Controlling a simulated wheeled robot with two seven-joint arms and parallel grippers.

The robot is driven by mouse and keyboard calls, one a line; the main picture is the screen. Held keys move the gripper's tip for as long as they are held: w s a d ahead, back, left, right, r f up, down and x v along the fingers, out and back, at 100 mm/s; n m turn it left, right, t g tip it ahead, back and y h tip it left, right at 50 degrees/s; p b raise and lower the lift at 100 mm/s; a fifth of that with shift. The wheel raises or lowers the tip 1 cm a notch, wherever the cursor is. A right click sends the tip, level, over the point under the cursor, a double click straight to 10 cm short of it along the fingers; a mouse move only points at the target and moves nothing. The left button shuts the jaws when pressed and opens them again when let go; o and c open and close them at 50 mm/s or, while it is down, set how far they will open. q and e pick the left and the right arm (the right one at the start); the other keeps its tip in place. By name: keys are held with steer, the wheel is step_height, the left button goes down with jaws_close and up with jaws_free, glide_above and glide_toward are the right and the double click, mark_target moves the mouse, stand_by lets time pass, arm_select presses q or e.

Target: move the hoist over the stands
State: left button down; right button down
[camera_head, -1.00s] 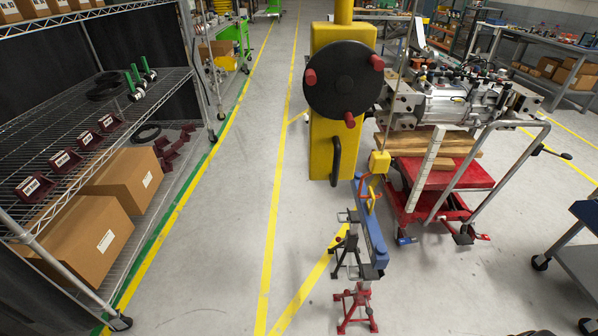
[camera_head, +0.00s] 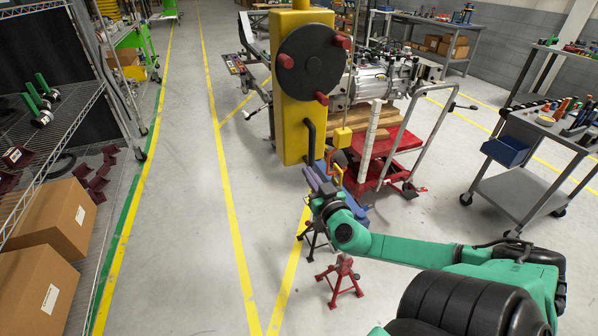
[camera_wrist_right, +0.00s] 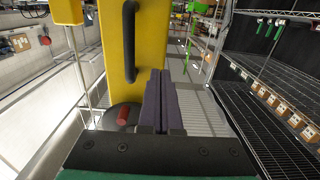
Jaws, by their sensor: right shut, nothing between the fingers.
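The hoist is a yellow column (camera_head: 290,130) with a dark round wheel (camera_head: 312,57) bearing three red knobs and a black handle (camera_head: 311,142). An orange hook (camera_head: 336,160) hangs below its small yellow box (camera_head: 342,137). A red stand (camera_head: 341,282) and a black stand (camera_head: 314,243) are on the floor in front, partly behind my arm. My right gripper (camera_head: 319,180) is in front of the column near the handle. In the right wrist view its fingers (camera_wrist_right: 160,75) are together and empty, with the handle (camera_wrist_right: 130,40) just beside their tips. My left gripper is out of view.
A red lift cart (camera_head: 395,150) carrying a metal assembly (camera_head: 385,85) stands right of the hoist. A tool trolley (camera_head: 530,165) is farther right. A wire shelf (camera_head: 50,135) with cardboard boxes (camera_head: 58,217) is at left. The floor between shelf and hoist is clear.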

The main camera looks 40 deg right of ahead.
steer(key=b, duration=0.7)
glide_toward(291, 144)
steer(key=w, duration=0.1)
steer(key=x, duration=0.3)
steer(key=shift+w+d+r, duration=0.15)
steer(key=shift+d, duration=0.15)
steer(key=shift+w, duration=0.1)
stand_by(0.8)
